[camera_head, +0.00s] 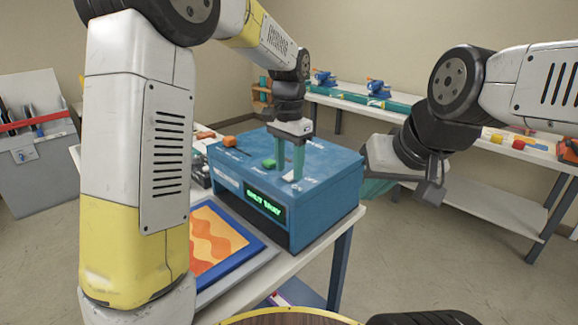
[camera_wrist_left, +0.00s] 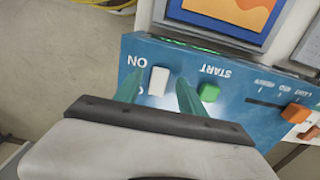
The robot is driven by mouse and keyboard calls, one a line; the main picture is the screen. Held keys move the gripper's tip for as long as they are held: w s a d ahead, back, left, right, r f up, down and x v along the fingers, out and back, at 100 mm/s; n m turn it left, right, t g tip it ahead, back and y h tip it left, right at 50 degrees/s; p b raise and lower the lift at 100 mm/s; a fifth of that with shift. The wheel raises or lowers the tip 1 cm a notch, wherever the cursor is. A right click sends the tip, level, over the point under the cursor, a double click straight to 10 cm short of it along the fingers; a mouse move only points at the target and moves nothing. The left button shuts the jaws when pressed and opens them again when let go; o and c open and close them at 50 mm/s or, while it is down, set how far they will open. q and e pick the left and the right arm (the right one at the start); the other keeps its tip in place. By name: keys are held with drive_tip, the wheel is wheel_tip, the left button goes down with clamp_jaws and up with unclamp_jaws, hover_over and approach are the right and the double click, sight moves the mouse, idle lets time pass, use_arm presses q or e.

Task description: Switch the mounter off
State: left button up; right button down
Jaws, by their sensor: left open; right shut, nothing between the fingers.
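The mounter is a blue box (camera_head: 330,205) on the table in the head view, with a lit green display (camera_head: 265,203) on its front. My left gripper (camera_head: 288,172) is open above its top, fingers pointing down. In the left wrist view, the white rocker switch (camera_wrist_left: 158,81) lies between the fingertips (camera_wrist_left: 158,92), beside the word ON; which way it is tilted I cannot tell. The green START button (camera_wrist_left: 209,92) is just outside one finger and also shows in the head view (camera_head: 268,163). My right gripper (camera_head: 376,188) is shut and empty, right of the mounter.
An orange slider knob (camera_wrist_left: 295,113) sits on the mounter's top. A blue-framed tray with an orange pattern (camera_head: 215,238) lies in front of the mounter. A back bench (camera_head: 410,115) holds blue tools and coloured blocks. Floor to the right is clear.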

use_arm(q)
drive_tip(key=shift+f, duration=0.65)
clamp_jaws()
drive_tip(key=shift+w+d+g+y, duration=0.25)
drive_tip(key=shift+w+g+y, duration=0.05)
drive_tip(key=shift+g+y, duration=0.4)
drive_tip(key=shift+r+g+y, duration=0.15)
drive_tip(key=shift+g+y, duration=0.35)
unclamp_jaws()
